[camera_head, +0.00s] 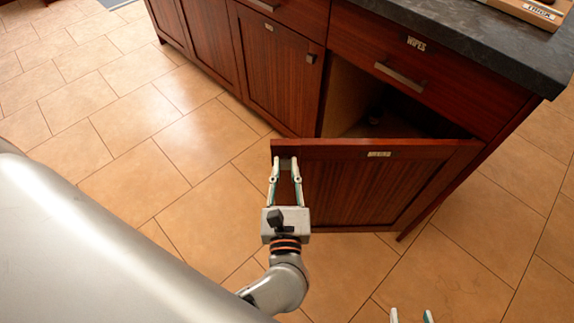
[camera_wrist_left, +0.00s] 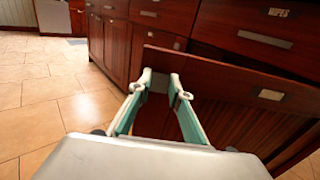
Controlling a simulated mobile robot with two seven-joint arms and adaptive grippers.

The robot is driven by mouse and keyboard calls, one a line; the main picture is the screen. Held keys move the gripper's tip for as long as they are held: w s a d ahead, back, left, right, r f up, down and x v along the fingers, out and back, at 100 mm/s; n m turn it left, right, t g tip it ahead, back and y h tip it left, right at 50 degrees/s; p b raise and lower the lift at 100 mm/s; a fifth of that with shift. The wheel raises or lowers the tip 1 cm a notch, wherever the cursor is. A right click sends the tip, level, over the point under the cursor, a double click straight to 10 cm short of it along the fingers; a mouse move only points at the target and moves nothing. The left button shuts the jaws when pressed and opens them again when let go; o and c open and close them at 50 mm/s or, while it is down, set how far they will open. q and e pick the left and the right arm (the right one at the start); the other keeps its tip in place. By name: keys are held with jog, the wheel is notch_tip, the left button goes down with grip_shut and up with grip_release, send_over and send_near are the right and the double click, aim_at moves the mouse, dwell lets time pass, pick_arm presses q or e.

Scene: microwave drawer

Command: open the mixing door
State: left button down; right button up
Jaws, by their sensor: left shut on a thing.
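The mixing door (camera_head: 380,185) is a dark red wooden cabinet door with a small label near its top edge. It stands swung out from the cabinet, with the opening (camera_head: 365,105) showing behind it. My left gripper (camera_head: 286,168) is shut on a small handle at the door's upper left corner. In the left wrist view, the fingers (camera_wrist_left: 161,85) close around that handle on the door (camera_wrist_left: 225,100). The handle is mostly hidden by the fingers. Only the fingertips of my right gripper (camera_head: 411,316) show at the bottom edge, spread apart and empty.
A drawer labelled WIPES (camera_head: 425,75) sits above the opening, under a dark countertop (camera_head: 470,35). A closed cabinet door (camera_head: 275,65) stands to the left. A wooden box (camera_head: 535,10) lies on the countertop. The tiled floor (camera_head: 130,150) is clear at left.

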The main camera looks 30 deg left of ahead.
pick_arm(q)
jog(key=shift+s+d, duration=0.25)
jog(key=shift+s, duration=0.25)
pick_arm(e)
jog(key=shift+s+d+r, duration=0.15)
jog(key=shift+s, duration=0.2)
pick_arm(q)
jog(key=shift+d, duration=0.1)
jog(key=c, duration=1.8)
grip_release()
jog(key=shift+c, duration=0.2)
pick_arm(e)
jog(key=shift+d+f, duration=0.1)
jog(key=shift+f, duration=0.1)
jog(key=shift+s, duration=0.15)
